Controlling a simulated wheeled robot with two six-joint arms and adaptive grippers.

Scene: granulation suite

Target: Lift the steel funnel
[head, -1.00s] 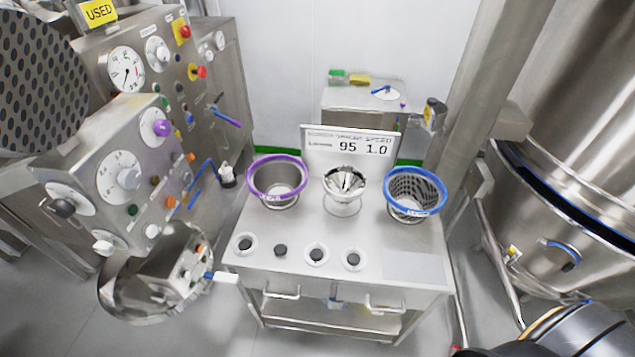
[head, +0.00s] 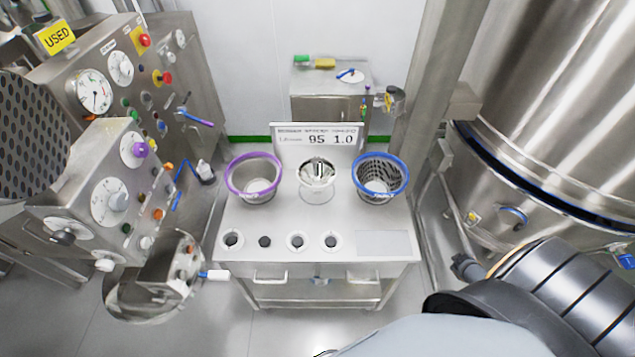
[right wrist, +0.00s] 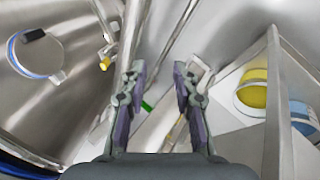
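The steel funnel (head: 317,174) is a shiny cone in a ring stand at the back middle of the steel cart (head: 330,217). It stands between a purple-rimmed bowl (head: 254,186) on its left and a blue-rimmed perforated basket (head: 379,184) on its right. My right gripper (right wrist: 161,78) shows in the right wrist view with its two fingers apart and nothing between them. The funnel is not in that view. In the head view my right arm is at the lower right, away from the funnel. My left gripper is in no view.
A sign reading 95 and 1.0 (head: 317,139) stands behind the funnel. Knobbed control panels (head: 110,190) are at the left, and a large steel vessel (head: 545,130) is at the right. Several dark knobs line the cart's front, beside a bare grey pad (head: 384,243).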

